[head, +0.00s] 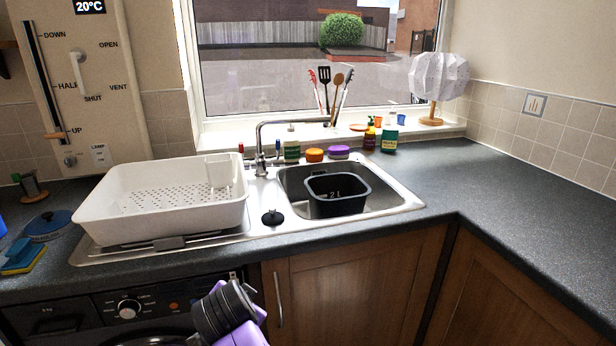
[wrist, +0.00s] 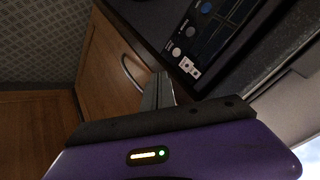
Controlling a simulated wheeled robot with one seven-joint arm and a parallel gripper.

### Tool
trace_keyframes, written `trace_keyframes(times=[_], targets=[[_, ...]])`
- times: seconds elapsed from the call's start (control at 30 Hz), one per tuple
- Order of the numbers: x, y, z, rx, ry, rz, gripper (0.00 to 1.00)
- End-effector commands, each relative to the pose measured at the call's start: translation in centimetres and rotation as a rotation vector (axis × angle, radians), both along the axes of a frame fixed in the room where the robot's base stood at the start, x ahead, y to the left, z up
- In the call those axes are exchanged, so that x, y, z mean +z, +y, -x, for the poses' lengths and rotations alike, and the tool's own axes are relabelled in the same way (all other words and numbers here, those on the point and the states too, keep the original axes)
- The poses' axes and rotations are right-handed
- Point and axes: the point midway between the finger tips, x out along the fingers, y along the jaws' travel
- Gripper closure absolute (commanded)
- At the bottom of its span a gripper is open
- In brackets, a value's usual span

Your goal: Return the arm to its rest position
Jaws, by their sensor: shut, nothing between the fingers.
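My arm shows at the bottom of the head view, purple and dark grey, low in front of the counter. My gripper (head: 234,276) is in front of the washing machine's right edge and the wooden cupboard door, below the worktop edge. In the wrist view my gripper (wrist: 159,90) has its grey fingers together with nothing between them. They point towards the cupboard front, with the door's handle close by in the picture. Whether the fingers touch anything cannot be told.
A white dish rack (head: 165,200) stands on the drainer left of the sink (head: 400,197), which holds a black tub (head: 337,196). The washing machine (head: 130,308) and cupboard door (head: 350,285) are below. The right worktop (head: 520,215) is clear. A lamp (head: 438,78) stands on the windowsill.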

Motion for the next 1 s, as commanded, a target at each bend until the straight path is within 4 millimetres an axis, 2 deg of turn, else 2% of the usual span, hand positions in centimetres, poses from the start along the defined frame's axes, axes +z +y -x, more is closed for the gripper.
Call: trace_keyframes(times=[0.03,0.1,0.2,0.37,0.47,0.67,1.0], targets=[[1.7,0.8,-0.6,0.045,-0.055,-0.009,1.0],[3.7,1.9,-1.1,0.119,-0.141,-0.015,1.0],[4.8,2.4,-0.8,0.216,-0.255,-0.012,1.0],[4.9,1.2,0.6,0.314,-0.405,0.007,1.0],[4.5,-0.5,2.0,0.356,-0.49,0.027,1.0],[3.1,-5.7,6.6,0.404,-0.655,0.093,1.0],[2.4,-16.2,16.7,0.385,-0.841,0.244,1.0]])
